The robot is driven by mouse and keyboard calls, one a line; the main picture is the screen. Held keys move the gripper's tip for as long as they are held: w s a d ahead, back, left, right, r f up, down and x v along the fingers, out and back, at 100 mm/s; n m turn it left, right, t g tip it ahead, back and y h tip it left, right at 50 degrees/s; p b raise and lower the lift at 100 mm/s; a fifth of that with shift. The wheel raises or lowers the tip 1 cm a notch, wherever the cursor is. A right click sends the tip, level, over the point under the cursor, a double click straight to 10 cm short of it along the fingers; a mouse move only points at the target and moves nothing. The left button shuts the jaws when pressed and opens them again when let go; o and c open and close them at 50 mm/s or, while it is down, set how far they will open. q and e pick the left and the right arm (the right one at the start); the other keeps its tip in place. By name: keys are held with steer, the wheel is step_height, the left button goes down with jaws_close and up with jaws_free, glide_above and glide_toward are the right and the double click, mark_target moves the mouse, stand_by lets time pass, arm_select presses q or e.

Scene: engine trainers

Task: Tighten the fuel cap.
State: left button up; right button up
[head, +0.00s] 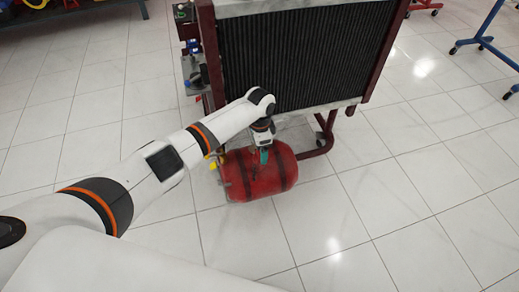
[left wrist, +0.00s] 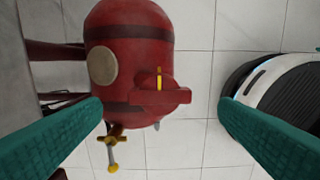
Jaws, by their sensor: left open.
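A red cylindrical fuel tank (head: 283,170) with dark bands lies on the floor beside the engine stand. It also shows in the left wrist view (left wrist: 130,65). There a pale round disc (left wrist: 102,66) sits on its side, and a red block with a yellow strip (left wrist: 160,80) stands out from it. I cannot tell for certain which of these is the fuel cap. My left gripper (head: 264,153) is over the tank, with teal fingers wide apart and nothing between the fingertips (left wrist: 160,104). The red block lies between the fingers in that view, seemingly beyond the tips. My right gripper is not in view.
A brass valve (left wrist: 115,145) sticks out at the tank's end. The engine stand with a large black radiator (head: 305,55) and dark red frame (head: 328,132) rises close behind the tank. A blue stand (head: 488,30) is at the far right. The tiled floor (head: 400,220) at right is clear.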

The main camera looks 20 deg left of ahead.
arm_select(q)
steer(key=shift+r, duration=1.55)
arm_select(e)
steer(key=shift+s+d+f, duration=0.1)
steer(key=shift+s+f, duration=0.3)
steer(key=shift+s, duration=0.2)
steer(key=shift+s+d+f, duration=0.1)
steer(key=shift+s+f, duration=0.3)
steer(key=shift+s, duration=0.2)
